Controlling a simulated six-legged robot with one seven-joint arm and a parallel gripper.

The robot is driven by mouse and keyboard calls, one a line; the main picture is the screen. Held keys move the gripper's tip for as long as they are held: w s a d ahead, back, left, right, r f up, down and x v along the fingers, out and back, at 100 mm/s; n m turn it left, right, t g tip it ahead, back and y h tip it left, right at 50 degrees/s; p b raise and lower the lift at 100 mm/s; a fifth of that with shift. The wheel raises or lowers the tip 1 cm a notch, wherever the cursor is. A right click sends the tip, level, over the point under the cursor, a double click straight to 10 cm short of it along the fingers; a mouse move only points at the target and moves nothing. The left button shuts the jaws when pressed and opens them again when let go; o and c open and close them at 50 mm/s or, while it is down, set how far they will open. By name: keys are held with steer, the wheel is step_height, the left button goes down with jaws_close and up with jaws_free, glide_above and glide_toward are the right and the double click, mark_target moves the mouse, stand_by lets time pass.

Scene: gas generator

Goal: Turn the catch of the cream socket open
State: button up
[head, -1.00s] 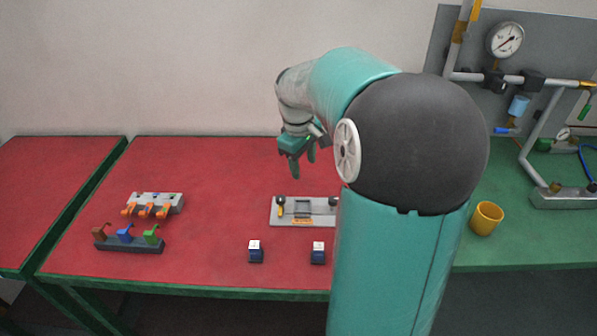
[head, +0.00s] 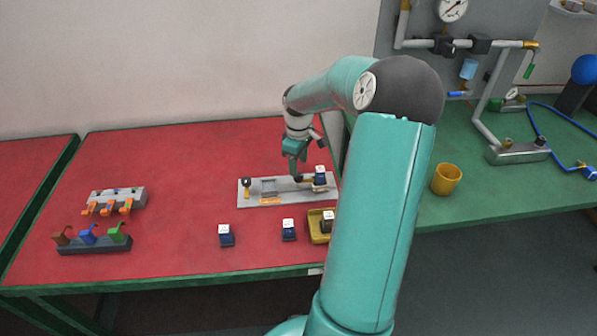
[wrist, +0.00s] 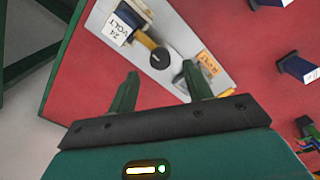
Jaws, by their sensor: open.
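A grey plate (head: 262,199) lies on the red table; in the wrist view its bare surface (wrist: 190,25) shows. At its right end a dark block with a white top (head: 320,175) sits upright; the wrist view shows its label, "24 VOLT" (wrist: 118,27). Beside the block is a catch with a black round knob (wrist: 160,57) and a yellow arm (wrist: 145,40). A pale piece by the block (wrist: 138,9) may be the cream socket; I cannot tell for sure. My gripper (head: 296,168) is just above the catch, fingers open (wrist: 160,78) and apart on either side, holding nothing.
A second catch with a black knob (head: 246,184) is at the plate's left end. Dark blocks (head: 226,236) (head: 288,230) and a yellow tray (head: 316,232) stand in front. Racks with coloured hooks (head: 93,243) are at left. A yellow cup (head: 446,179) stands on the green table.

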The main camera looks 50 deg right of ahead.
mark_target(299, 175)
step_height(299, 175, down, 4)
steer(key=shift+f, duration=0.1)
steer(key=c, duration=1)
steer(key=shift+o, duration=0.2)
